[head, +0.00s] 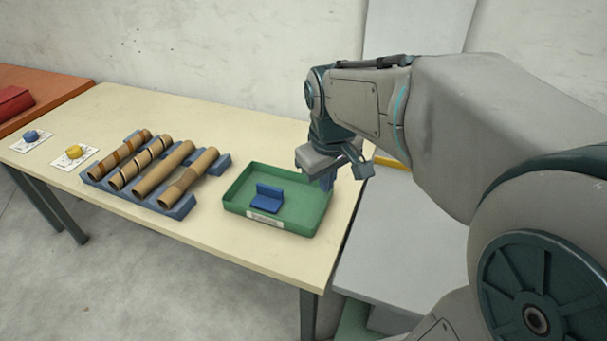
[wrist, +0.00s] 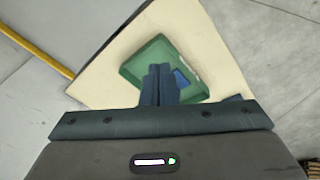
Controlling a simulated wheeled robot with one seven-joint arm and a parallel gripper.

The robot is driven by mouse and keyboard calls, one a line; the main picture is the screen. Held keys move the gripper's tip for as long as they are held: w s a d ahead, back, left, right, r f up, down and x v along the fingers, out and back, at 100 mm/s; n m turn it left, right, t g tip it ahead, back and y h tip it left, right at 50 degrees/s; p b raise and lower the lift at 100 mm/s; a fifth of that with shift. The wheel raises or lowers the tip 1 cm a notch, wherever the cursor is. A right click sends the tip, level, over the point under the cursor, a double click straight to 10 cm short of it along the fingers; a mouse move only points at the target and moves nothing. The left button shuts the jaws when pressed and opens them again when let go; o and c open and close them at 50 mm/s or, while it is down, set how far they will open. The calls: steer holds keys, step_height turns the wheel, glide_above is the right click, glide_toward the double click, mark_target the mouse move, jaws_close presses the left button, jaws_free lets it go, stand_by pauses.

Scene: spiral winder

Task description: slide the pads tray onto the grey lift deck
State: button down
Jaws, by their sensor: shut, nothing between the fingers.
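The pads tray (head: 236,203) is a green, shallow, open tray with a white label on its front wall. It sits on the cream table near the table's right end. It holds blue pads (head: 266,202). The tray also shows in the wrist view (wrist: 133,70), with a blue pad (wrist: 181,78) partly hidden behind my fingers. My gripper (head: 327,181) is shut and empty, above the tray's right far corner. In the wrist view its fingers (wrist: 160,72) are together over the tray; I cannot tell whether they touch it. The grey lift deck (head: 390,235) lies right of the table, partly hidden by my arm.
A blue rack (head: 178,210) with several cardboard tubes (head: 163,170) stands left of the tray. Further left lie cards with a yellow item (head: 74,152) and a blue item (head: 31,136). A yellow bar (head: 393,164) runs along the deck's far edge. A wall stands behind the table.

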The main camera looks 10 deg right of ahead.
steer(key=w+f+n+g+b, duration=0.1)
steer(key=w+f+n+b, duration=0.4)
steer(key=w+f, duration=0.5)
steer(key=n+g+b, duration=0.1)
steer(key=n+b, duration=0.1)
steer(key=b, duration=0.4)
glide_toward(305, 211)
steer(key=shift+y, duration=0.3)
steer(key=f, duration=0.4)
steer(key=f+b, duration=0.1)
steer(key=f, duration=0.1)
steer(key=shift+w+d+f, duration=0.1)
steer(key=shift+d+f, duration=0.1)
steer(key=shift+d, duration=0.1)
steer(key=shift+s+d+r, duration=0.1)
steer(key=shift+s+d, duration=0.45)
steer(key=shift+d, duration=0.3)
steer(key=shift+s+d+r, duration=0.1)
steer(key=shift+s+d, duration=0.45)
steer(key=shift+d, duration=0.3)
